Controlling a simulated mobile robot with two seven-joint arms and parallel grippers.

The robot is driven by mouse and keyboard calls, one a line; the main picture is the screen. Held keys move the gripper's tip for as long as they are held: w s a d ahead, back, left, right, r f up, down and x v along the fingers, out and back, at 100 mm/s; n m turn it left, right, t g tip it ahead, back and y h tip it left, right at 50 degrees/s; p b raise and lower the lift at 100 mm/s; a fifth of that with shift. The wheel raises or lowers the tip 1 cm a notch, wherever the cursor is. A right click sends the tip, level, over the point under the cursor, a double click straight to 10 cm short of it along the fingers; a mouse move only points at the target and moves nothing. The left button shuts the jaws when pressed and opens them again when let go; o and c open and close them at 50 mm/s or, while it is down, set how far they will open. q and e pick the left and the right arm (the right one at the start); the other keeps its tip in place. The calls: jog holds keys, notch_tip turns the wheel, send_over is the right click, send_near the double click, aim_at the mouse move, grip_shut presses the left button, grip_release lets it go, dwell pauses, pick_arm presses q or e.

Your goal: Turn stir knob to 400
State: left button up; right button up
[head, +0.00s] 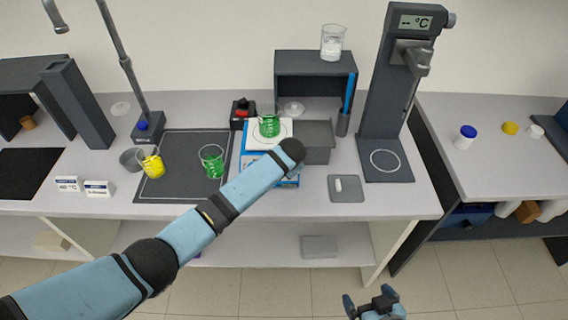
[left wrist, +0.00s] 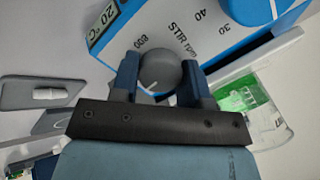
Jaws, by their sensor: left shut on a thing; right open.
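The stir knob (left wrist: 160,68) is a round grey knob with a white pointer line on the blue-and-white hotplate stirrer (head: 250,162). In the left wrist view it sits between the fingers of my left gripper (left wrist: 162,84), which is shut on it. The pointer's short visible part lies at the knob's lower left; its exact setting cannot be read. "STIR rpm" and one number are printed beside the knob. In the head view my left arm hides the knob and the left fingertips. My right gripper (head: 372,302) is open and empty, low in front of the bench.
A green-filled beaker (head: 269,126) stands on the stirrer. Another green beaker (head: 212,162) and a yellow one (head: 150,164) stand on and near the dark mat (head: 180,188). A tall dark instrument (head: 383,85) stands to the right. A grey pad (head: 346,194) lies near the front edge.

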pick_arm(q)
jog(key=shift+m, duration=0.5)
jog(key=o, duration=0.9)
jog(key=b+v, duration=0.1)
jog(key=v, duration=1.2)
jog(key=shift+s+d+r+b, duration=0.1)
jog(key=shift+s+r+b, duration=0.15)
jog(key=shift+s+b, duration=0.1)
